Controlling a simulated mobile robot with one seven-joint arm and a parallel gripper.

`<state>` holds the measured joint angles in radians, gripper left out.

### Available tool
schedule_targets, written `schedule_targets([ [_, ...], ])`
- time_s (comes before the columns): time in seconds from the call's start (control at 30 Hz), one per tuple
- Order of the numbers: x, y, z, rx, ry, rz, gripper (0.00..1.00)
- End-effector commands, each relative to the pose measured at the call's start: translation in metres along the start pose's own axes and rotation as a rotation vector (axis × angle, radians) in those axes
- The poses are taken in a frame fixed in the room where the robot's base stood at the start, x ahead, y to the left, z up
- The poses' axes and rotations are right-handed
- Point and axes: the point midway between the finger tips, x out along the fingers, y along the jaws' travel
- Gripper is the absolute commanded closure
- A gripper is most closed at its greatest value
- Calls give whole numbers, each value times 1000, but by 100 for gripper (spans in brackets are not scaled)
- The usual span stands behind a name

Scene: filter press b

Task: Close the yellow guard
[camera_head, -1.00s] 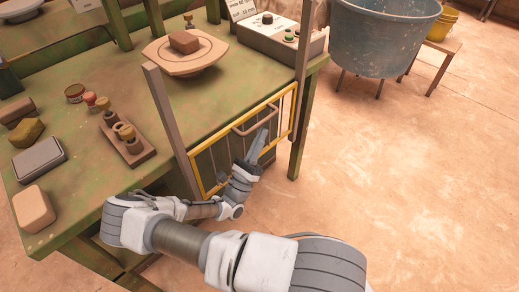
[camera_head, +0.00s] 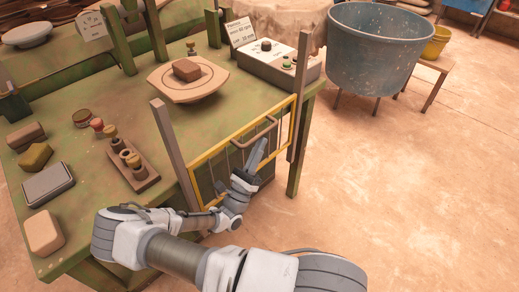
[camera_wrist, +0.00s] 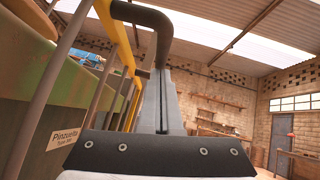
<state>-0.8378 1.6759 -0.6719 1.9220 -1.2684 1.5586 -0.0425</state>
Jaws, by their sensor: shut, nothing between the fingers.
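The yellow guard (camera_head: 216,148) is a barred frame between two upright grey posts at the table's front edge. Its top bar is well below the top of the left post (camera_head: 172,150). A U-shaped handle (camera_head: 262,121) stands out from its front; in the wrist view the dark handle (camera_wrist: 164,28) crosses above the fingers. My gripper (camera_head: 263,143) is shut and empty, pointing up in front of the guard, with its fingertips just under the handle. In the wrist view the fingertips (camera_wrist: 160,70) seem to reach the handle's bar; contact is not certain.
The green table (camera_head: 110,205) holds a plate with a brown block (camera_head: 187,70), a rack of knobs (camera_head: 134,166) and a control box (camera_head: 275,62). A blue tub (camera_head: 378,50) stands at the upper right. The floor to the right is clear.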

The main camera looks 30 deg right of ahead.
Motion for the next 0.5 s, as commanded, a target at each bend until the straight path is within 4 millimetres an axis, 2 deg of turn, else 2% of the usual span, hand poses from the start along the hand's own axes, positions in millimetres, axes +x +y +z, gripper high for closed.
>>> schedule_targets([
  [0.03,20,-5,20,1,-8,-3,100],
  [0.5,99,-27,100,3,-9,-2,100],
])
